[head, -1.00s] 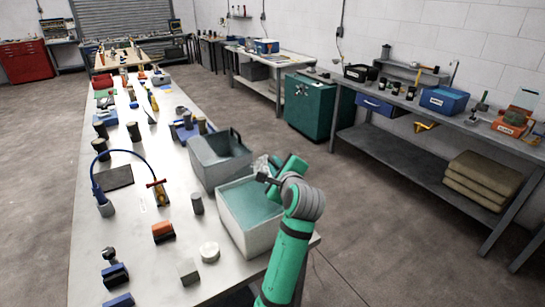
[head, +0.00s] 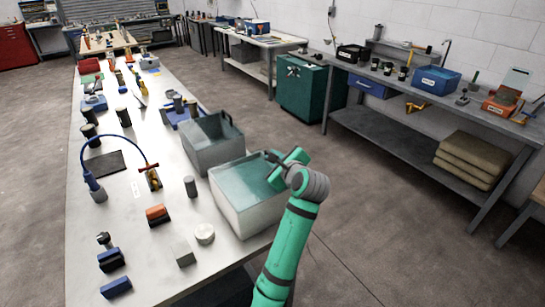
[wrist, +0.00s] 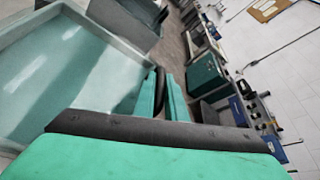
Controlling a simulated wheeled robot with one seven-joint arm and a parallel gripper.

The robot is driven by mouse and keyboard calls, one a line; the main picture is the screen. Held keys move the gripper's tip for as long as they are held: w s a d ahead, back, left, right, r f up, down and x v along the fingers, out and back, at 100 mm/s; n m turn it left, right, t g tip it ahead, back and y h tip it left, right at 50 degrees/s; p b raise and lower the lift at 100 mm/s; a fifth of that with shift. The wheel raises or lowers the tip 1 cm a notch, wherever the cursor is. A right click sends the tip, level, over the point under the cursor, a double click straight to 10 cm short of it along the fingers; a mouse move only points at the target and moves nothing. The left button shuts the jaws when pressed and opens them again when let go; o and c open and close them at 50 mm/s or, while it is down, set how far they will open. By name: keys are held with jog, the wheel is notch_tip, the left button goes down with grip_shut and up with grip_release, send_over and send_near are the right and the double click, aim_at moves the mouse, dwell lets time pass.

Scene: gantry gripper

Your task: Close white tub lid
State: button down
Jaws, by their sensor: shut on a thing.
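The white tub (head: 250,208) stands at the right edge of the long table, with its pale teal inside or top face showing. It fills the left of the wrist view (wrist: 135,62). My gripper (head: 276,161) is at the tub's far right rim corner. Its teal fingers also show in the wrist view (wrist: 161,94), closed around a narrow dark piece. I cannot tell whether that piece belongs to the lid. No separate raised lid can be made out, and my arm hides part of the tub's right side.
A grey open bin (head: 212,145) stands just behind the tub. A grey cylinder (head: 190,187), a white round piece (head: 204,234) and a grey block (head: 184,252) lie to its left. Floor is clear right of the table.

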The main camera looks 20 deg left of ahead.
jog(key=shift+d+f, duration=0.2)
jog(key=c, duration=1.8)
grip_release()
jog(key=shift+w, duration=0.15)
jog(key=shift+c, duration=0.2)
jog(key=v, duration=1)
jog(key=shift+s+d+r, duration=0.15)
jog(key=shift+s+d, duration=0.05)
jog(key=shift+s, duration=0.1)
jog(key=shift+w, duration=0.1)
